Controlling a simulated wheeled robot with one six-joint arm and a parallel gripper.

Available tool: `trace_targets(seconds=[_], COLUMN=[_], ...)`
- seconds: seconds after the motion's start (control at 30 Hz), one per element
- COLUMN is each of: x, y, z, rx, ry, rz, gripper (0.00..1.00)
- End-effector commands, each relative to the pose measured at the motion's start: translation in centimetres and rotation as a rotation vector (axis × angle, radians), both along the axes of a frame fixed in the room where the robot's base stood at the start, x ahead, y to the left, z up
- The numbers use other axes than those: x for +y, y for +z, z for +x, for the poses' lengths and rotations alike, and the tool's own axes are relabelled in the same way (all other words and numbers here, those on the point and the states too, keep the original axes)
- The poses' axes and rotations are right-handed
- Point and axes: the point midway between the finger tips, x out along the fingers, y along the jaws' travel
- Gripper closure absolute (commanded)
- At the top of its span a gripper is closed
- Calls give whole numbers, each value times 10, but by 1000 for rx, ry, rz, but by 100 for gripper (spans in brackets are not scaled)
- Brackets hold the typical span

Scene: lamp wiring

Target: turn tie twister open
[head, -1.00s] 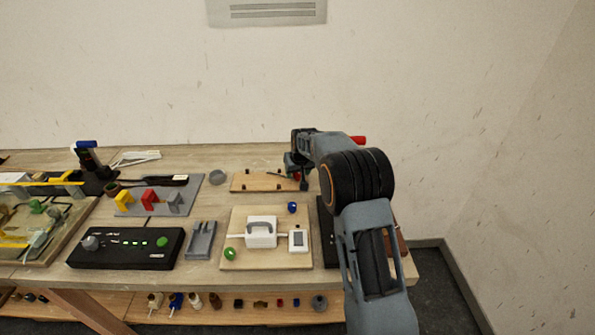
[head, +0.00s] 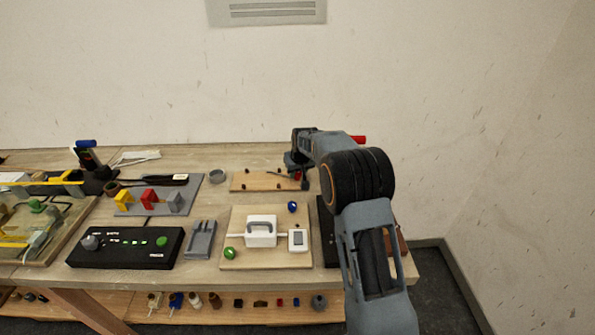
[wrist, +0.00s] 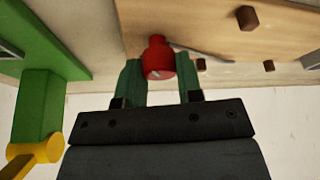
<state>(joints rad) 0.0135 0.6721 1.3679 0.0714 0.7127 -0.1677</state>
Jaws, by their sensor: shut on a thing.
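The tie twister shows in the wrist view as a red knob (wrist: 158,57) with a thin grey rod running right from it over a wooden board. My gripper (wrist: 159,72) has its two green fingers on either side of the knob and is shut on it. In the head view my gripper (head: 296,163) is at the right end of the pegged board (head: 262,182). A bit of red shows just below it there. The twister's far end is unclear.
In the wrist view a green post (wrist: 40,100) with a yellow part (wrist: 50,146) stands left of my gripper.

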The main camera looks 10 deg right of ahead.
Motion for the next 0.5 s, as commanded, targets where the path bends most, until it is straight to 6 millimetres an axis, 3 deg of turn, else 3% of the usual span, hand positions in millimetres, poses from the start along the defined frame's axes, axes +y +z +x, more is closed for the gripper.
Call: trace_targets(seconds=[0.5], x=[-2], y=[-2], z=[1], rx=[-3], ry=[394], rz=[2], gripper=[90])
